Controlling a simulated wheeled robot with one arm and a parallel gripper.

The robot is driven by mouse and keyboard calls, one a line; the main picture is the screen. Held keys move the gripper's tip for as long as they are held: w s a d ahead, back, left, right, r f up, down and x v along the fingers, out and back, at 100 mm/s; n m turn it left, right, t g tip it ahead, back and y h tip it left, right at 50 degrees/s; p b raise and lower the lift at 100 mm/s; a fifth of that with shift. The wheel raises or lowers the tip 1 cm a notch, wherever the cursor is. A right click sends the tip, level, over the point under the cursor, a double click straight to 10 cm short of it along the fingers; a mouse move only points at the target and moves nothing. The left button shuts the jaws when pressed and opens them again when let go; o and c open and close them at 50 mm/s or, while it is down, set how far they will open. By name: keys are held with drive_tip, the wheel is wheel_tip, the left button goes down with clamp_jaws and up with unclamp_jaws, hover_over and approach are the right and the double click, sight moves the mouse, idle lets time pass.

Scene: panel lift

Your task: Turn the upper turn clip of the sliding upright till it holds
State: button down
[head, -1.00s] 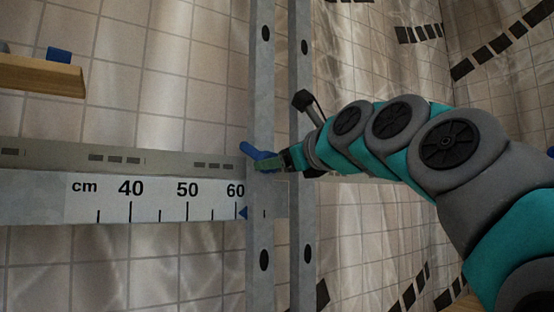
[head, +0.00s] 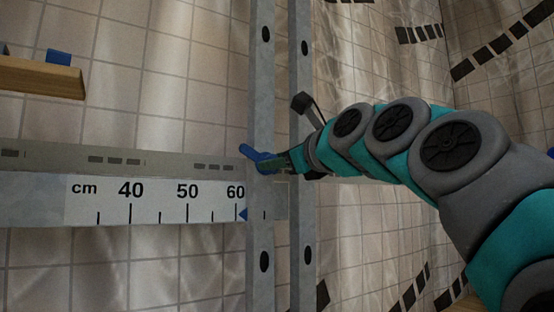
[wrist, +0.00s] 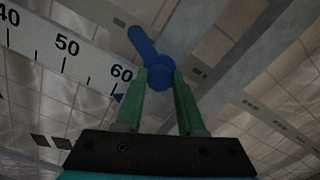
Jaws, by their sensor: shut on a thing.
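The blue turn clip (head: 262,158) sits on the grey sliding upright (head: 261,215), level with the rail, just right of the 60 cm mark. In the wrist view the clip (wrist: 142,44) shows a round hub and a lever slanting up and to the left. My gripper (wrist: 160,80) has its two green fingers on either side of the hub, shut on the clip. In the head view my gripper (head: 284,162) reaches in from the right, and its fingertips partly hide the clip. Whether the clip holds cannot be told.
The ruler (head: 150,200) runs along the rail, with a blue pointer (head: 243,214) near 60. A second upright bar (head: 302,225) stands right of the sliding upright, close to my wrist. A wooden bar (head: 40,78) with a blue piece is at upper left.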

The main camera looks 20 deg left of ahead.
drive_tip(key=shift+f+n+b, duration=0.15)
drive_tip(key=shift+n+b, duration=1.15)
drive_tip(key=shift+n, duration=4.55)
drive_tip(key=shift+f+n+b, duration=0.15)
drive_tip(key=shift+n+b, duration=1.15)
drive_tip(key=shift+n, duration=4.55)
drive_tip(key=c, duration=0.5)
unclamp_jaws()
